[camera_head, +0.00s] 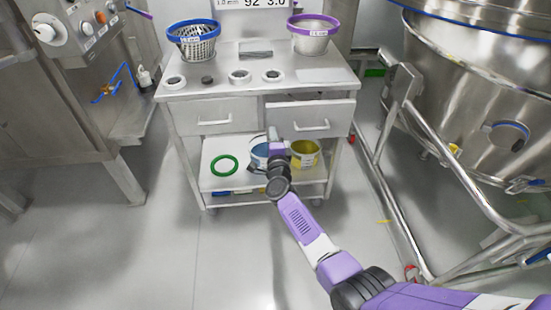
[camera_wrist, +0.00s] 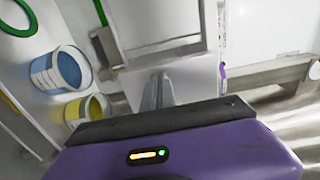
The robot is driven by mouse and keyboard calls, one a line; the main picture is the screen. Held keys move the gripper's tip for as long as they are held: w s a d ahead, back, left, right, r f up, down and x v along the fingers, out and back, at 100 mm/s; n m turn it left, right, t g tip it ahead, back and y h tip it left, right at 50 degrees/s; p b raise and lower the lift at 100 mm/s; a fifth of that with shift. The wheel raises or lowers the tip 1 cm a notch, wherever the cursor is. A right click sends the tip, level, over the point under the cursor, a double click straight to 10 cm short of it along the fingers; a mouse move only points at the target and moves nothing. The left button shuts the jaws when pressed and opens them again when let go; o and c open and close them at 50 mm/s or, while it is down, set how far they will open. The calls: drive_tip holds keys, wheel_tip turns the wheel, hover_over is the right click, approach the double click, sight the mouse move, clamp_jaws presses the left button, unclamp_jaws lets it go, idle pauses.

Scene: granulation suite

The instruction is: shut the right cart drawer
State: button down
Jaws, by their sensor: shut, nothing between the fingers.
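The right cart drawer (camera_head: 338,117) is the right one of two grey drawers under the cart's top in the head view. It stands somewhat pulled out, its front a little forward of the left drawer (camera_head: 190,118). Its bar handle (camera_head: 311,126) is free. My gripper (camera_head: 272,131) is by the inner left edge of the right drawer's front; I cannot tell whether it touches. In the wrist view my gripper (camera_wrist: 158,90) has its fingers together and empty, before a pale grey panel (camera_wrist: 195,78). A drawer front with a handle shows beyond.
The cart's lower shelf holds a green ring (camera_head: 224,166), a blue bucket (camera_head: 259,153) and a yellow bucket (camera_head: 304,154). Two baskets stand on top. A large steel vessel's frame (camera_head: 385,190) is close on the right. Floor at front left is clear.

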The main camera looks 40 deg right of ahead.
drive_tip(key=b+x, duration=0.4)
drive_tip(key=x, duration=0.2)
drive_tip(key=shift+w+d+f, duration=0.15)
drive_tip(key=shift+w+d, duration=0.1)
drive_tip(key=shift+w, duration=0.05)
drive_tip(key=shift+w+d, duration=0.1)
drive_tip(key=shift+w, duration=0.05)
drive_tip(key=shift+w+r, duration=0.1)
drive_tip(key=shift+r, duration=0.25)
drive_tip(key=shift+d, duration=0.1)
